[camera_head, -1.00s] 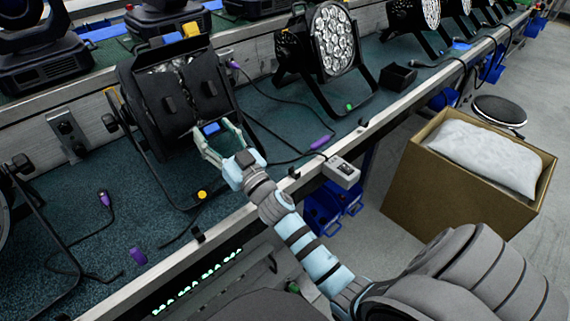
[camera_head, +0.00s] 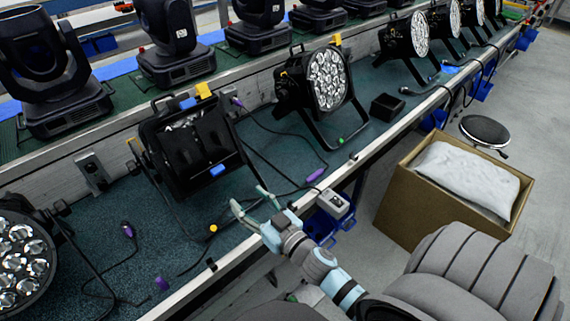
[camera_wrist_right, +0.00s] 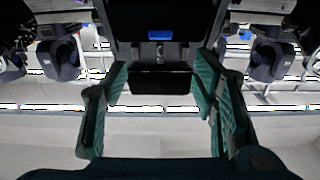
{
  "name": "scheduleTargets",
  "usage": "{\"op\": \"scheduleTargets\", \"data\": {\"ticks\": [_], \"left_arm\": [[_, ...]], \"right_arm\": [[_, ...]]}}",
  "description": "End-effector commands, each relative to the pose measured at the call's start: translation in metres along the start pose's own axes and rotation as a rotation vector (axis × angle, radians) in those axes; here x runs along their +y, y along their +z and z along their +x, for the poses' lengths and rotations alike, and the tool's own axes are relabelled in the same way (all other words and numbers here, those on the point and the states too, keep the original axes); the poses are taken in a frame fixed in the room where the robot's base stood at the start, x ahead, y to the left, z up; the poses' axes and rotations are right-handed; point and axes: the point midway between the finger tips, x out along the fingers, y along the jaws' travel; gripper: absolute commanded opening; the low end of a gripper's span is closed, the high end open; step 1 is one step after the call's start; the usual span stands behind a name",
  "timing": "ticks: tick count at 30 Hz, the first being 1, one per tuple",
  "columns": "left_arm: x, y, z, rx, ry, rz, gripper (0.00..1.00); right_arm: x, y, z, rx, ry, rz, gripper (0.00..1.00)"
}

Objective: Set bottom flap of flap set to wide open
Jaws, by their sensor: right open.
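The flap set (camera_head: 200,143) is the black barn-door frame on the front of a par can at the left of the bench. Two dark side flaps cover most of the lamp face. A blue tab (camera_head: 217,170) sits at its lower edge; the bottom flap's exact angle is hard to tell. In the right wrist view the black fixture fills the top centre, with the blue tab (camera_wrist_right: 160,35) on it. My right gripper (camera_head: 250,198) is open and empty, below and right of the blue tab and apart from it. My left gripper is not in view.
Another par can (camera_head: 328,80) stands to the right, and one with bare lenses (camera_head: 22,262) at the lower left. Purple-ended cables lie on the bench. A small grey box (camera_head: 333,203) sits on the bench's front edge. A cardboard box (camera_head: 415,213) stands on the floor.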

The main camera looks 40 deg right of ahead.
Motion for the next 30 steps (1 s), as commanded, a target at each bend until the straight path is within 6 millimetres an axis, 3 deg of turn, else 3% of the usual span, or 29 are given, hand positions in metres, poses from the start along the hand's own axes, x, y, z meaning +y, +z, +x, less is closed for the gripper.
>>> {"op": "scheduleTargets", "data": {"ticks": [1, 14, 24, 30], "left_arm": [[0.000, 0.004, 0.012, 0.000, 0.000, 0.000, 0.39], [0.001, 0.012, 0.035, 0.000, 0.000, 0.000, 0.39], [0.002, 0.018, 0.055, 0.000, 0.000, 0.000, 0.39], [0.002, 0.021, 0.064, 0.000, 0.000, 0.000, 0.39]], "right_arm": [[-0.001, 0.008, -0.015, -0.003, -0.002, -0.001, 0.53], [0.018, 0.133, -0.030, -0.234, 0.062, -0.011, 0.53], [0.027, 0.229, -0.059, -0.425, 0.099, -0.021, 0.53], [0.030, 0.274, -0.078, -0.521, 0.113, -0.028, 0.53]]}}
